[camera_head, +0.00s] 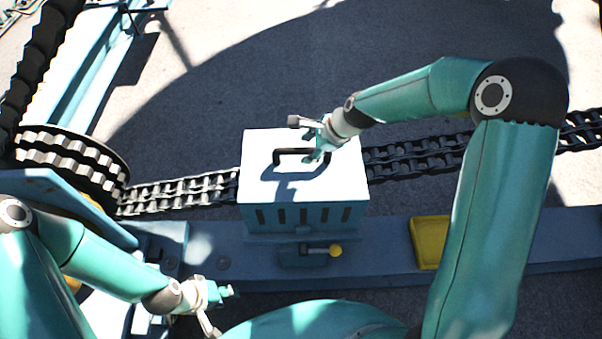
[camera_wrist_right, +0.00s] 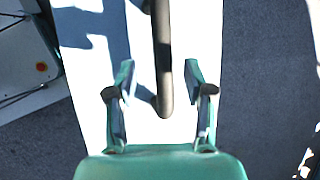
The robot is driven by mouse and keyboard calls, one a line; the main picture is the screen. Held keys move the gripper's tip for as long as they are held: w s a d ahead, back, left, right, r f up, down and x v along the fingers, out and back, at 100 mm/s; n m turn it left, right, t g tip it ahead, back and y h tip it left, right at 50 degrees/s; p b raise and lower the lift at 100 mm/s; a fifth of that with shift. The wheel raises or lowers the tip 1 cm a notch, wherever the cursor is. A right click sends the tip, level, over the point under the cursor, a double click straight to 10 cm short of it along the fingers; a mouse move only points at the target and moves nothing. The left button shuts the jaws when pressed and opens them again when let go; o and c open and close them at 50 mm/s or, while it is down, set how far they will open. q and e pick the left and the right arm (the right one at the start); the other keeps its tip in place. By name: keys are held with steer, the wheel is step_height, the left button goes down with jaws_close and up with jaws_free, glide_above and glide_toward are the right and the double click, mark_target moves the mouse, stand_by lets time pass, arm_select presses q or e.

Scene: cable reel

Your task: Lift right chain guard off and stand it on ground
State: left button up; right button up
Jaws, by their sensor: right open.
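The right chain guard (camera_head: 258,168) is a box with a white top and a blue slotted front, sitting over the chain. A black handle (camera_head: 300,151) stands on its top. My right gripper (camera_head: 314,142) is over the right part of the top, close to the handle. In the right wrist view, the handle (camera_wrist_right: 163,50) runs between the open fingers of the right gripper (camera_wrist_right: 160,70), with a gap visible on each side. My left gripper (camera_head: 218,294) is low at the left, away from the guard; its finger spacing is unclear.
A chain (camera_head: 415,157) runs out on both sides of the guard, toward a toothed wheel (camera_head: 70,160) at the left. A lever with a yellow knob (camera_head: 335,250) is on the blue beam (camera_head: 385,245) in front, near a yellow block (camera_head: 428,242). Grey ground (camera_head: 330,60) behind is clear.

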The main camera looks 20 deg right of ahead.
mark_target(305, 149)
steer(key=x, duration=0.4)
steer(key=shift+w, duration=0.25)
steer(key=shift+f, duration=0.3)
stand_by(0.4)
jaws_close()
steer(key=shift+r, duration=0.1)
stand_by(0.3)
